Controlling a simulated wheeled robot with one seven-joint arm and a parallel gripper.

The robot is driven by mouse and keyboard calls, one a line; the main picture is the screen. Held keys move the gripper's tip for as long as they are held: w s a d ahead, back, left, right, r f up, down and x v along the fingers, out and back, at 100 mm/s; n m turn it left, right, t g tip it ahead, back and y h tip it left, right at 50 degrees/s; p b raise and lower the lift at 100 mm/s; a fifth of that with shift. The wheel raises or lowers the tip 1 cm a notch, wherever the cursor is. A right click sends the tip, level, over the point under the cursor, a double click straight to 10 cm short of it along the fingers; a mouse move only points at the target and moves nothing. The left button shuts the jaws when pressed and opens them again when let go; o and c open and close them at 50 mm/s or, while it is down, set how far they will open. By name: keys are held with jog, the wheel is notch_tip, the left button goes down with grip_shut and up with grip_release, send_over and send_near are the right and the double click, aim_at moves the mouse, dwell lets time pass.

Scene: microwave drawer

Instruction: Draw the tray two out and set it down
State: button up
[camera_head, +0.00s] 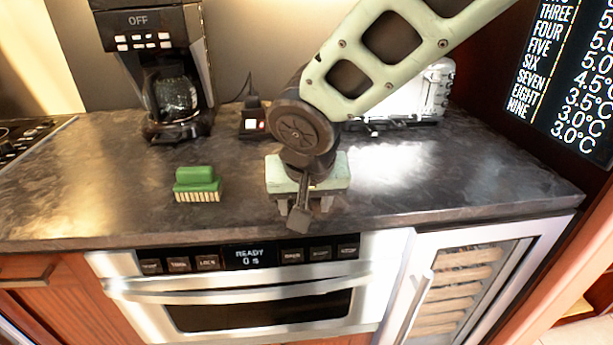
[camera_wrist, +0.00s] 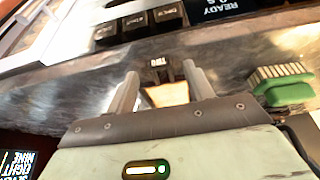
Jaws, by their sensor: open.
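The tray two shows in the wrist view as a wooden strip (camera_wrist: 166,95) with a dark end block (camera_wrist: 158,64) that bears small upside-down lettering, apparently TWO. In the head view its dark end (camera_head: 299,219) points toward the counter's front edge. My gripper (camera_head: 305,205) is low over the counter, with one finger on each side of the tray. In the wrist view the fingers of my gripper (camera_wrist: 160,72) stand apart, with gaps beside the tray. The tray seems to lie on the counter (camera_head: 110,215). Its rear part is hidden under my gripper.
A green brush (camera_head: 198,185) stands left of my gripper. A coffee maker (camera_head: 165,70) and a toaster (camera_head: 425,95) stand behind. The microwave drawer (camera_head: 250,310) is shut below. A glass-fronted cooler (camera_head: 470,275) with wooden racks is at lower right; a list screen (camera_head: 565,75) hangs above.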

jog(key=v, duration=1.7)
jog(key=s+d+f+n+g+p, duration=0.4)
jog(key=s+d+f+n+p, duration=0.2)
jog(key=s+d+f, duration=0.4)
jog(key=s+d+n, duration=0.1)
jog(key=s, duration=0.2)
jog(key=shift+d, duration=0.2)
